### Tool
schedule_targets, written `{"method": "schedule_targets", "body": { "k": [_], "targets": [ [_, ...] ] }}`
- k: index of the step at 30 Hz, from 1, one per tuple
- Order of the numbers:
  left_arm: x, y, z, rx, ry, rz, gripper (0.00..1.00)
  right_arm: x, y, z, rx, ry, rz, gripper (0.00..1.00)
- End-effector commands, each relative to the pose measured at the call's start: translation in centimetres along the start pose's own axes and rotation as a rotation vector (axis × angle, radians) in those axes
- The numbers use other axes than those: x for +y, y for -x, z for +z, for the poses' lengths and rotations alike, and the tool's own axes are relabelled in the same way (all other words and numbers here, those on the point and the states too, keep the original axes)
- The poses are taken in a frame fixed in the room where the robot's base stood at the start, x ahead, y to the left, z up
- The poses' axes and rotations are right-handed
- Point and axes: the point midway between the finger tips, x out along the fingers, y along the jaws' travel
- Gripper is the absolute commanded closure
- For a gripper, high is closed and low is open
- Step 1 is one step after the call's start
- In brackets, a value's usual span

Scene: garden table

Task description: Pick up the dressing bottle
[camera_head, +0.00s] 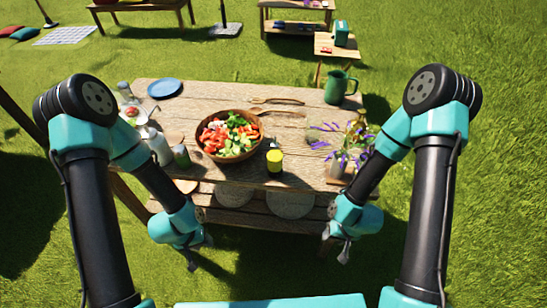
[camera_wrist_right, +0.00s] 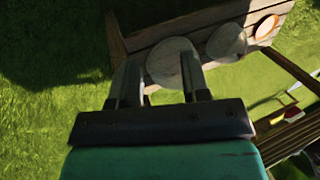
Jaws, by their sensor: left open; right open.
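A short container with a yellow upper part and a dark base (camera_head: 274,162) stands upright near the front edge of the wooden table (camera_head: 200,95). A pale bottle (camera_head: 158,148) and a smaller dark green one (camera_head: 181,156) stand at the table's left, beside my left arm. I cannot tell for certain which is the dressing bottle. My left gripper (camera_head: 194,263) hangs empty in front of the table, below its top. My right gripper (camera_head: 344,253) hangs in front of the table's right part; in the right wrist view its fingers (camera_wrist_right: 160,78) are apart with nothing between them.
A wooden bowl of salad (camera_head: 229,155) sits mid-table. A green pitcher (camera_head: 337,87) stands at the back right, a vase of purple flowers (camera_head: 345,160) at the right. A blue plate (camera_head: 164,88) and wooden utensils (camera_head: 277,101) lie at the back.

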Motion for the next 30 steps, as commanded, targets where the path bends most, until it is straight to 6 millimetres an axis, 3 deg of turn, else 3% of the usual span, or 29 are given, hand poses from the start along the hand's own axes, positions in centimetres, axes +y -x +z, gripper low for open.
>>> {"method": "schedule_targets", "body": {
  "k": [5,20,30],
  "targets": [
    [0.00,0.00,-0.01,0.000,0.000,0.000,0.57,0.00,0.00,-0.01,0.000,0.000,0.000,0.56],
    [0.00,0.00,0.00,0.000,0.000,0.000,0.57,0.00,0.00,0.00,0.000,0.000,0.000,0.10],
    [-0.01,0.01,0.00,0.000,0.000,0.000,0.57,0.01,0.01,-0.01,0.000,-0.001,0.000,0.10]
  ]
}}
